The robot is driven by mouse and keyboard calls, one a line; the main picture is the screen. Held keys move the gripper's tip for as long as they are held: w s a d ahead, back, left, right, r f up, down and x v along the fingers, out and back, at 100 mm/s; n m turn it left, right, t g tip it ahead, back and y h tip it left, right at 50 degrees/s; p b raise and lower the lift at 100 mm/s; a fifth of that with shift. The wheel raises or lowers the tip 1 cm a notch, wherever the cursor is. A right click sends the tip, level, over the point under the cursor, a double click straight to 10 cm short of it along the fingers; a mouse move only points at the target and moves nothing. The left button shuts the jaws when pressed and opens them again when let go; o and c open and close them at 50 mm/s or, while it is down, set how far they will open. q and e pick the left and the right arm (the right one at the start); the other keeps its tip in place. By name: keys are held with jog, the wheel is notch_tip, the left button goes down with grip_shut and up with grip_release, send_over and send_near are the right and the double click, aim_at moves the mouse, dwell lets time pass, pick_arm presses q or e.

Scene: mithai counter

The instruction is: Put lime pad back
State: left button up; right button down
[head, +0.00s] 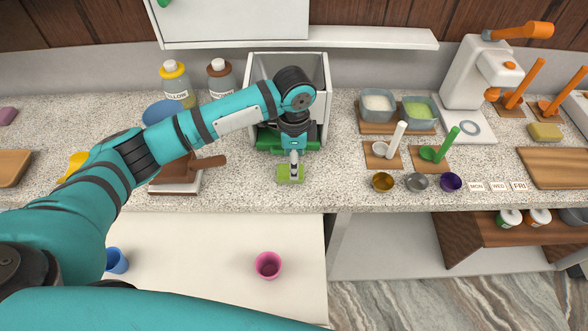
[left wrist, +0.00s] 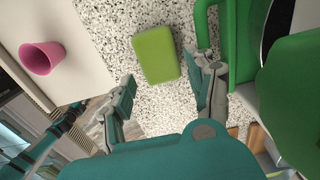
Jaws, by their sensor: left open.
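The lime pad (head: 284,177) is a small flat rounded block lying on the speckled counter, in front of the white open-topped box. In the left wrist view the lime pad (left wrist: 156,54) lies just beyond my fingertips. My left gripper (head: 294,168) points down over the pad and hides part of it in the head view. In the left wrist view my left gripper (left wrist: 163,80) is open, its fingers spread and nothing between them. My right gripper is not in view.
The white box (head: 324,75) with a green part (head: 270,140) stands right behind the pad. A pink cup (head: 268,265) stands below the counter's front edge.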

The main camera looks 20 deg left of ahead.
pick_arm(q)
notch_tip(320, 180, up, 8)
jog(key=b, duration=0.1)
jog(key=shift+f, duration=0.1)
dwell(0.3)
